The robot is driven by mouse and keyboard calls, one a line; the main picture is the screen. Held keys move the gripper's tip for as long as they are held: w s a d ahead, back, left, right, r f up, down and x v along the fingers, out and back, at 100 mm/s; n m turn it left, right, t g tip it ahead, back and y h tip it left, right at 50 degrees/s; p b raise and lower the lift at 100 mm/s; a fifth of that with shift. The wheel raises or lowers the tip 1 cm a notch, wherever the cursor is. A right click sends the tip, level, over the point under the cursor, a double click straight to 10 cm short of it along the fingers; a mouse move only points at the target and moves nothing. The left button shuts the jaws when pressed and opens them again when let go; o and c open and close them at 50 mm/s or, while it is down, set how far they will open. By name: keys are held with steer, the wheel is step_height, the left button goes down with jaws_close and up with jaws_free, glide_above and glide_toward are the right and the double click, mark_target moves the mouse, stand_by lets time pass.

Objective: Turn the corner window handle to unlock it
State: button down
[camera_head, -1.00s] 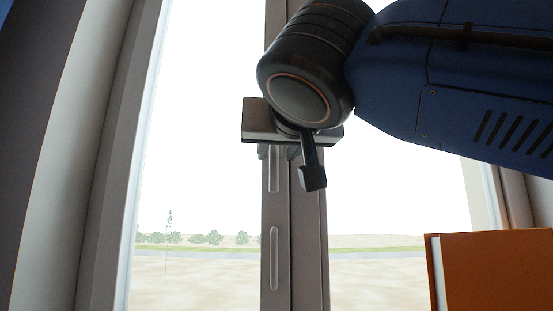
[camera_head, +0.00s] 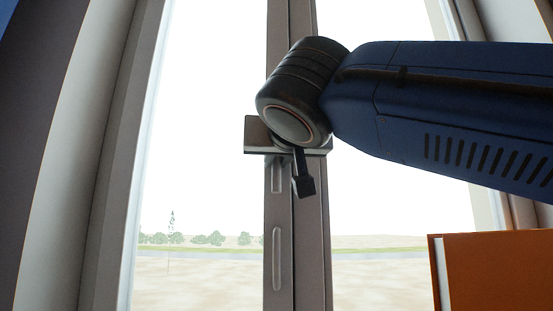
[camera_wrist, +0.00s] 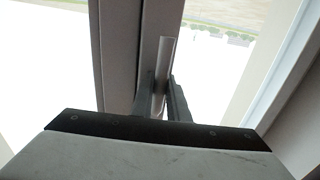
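The window handle shows in the wrist view as a slim, light grey bar (camera_wrist: 163,70) standing between my fingers, its free end past their tips. My gripper (camera_wrist: 160,80) has one grey finger on each side of the bar. The gaps are too small to tell whether the fingers press on it. In the head view my gripper (camera_head: 270,158) is at the window's upright frame (camera_head: 310,250), with its fingers mostly hidden behind its body and my wrist. A slim upright piece shows on the frame just below it; I cannot tell surely whether it is the same bar.
A second slim upright piece (camera_head: 277,258) is on the frame lower down. Window glass (camera_head: 200,140) lies on both sides of the frame. An orange box-like object (camera_head: 495,270) stands at the lower right. A pale curved surface (camera_head: 60,160) borders the left.

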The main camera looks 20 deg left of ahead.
steer(key=shift+a+m, duration=0.1)
steer(key=shift+m, duration=0.2)
steer(key=s+a+r+m+t+h, duration=0.1)
steer(key=a+r+m+t+h, duration=0.2)
steer(key=m, duration=1.6)
steer(key=shift+a+r+m, duration=0.3)
steer(key=shift+a+r, duration=0.45)
steer(key=shift+r, duration=0.1)
steer(key=c, duration=1.7)
jaws_free()
steer(key=shift+s, duration=0.1)
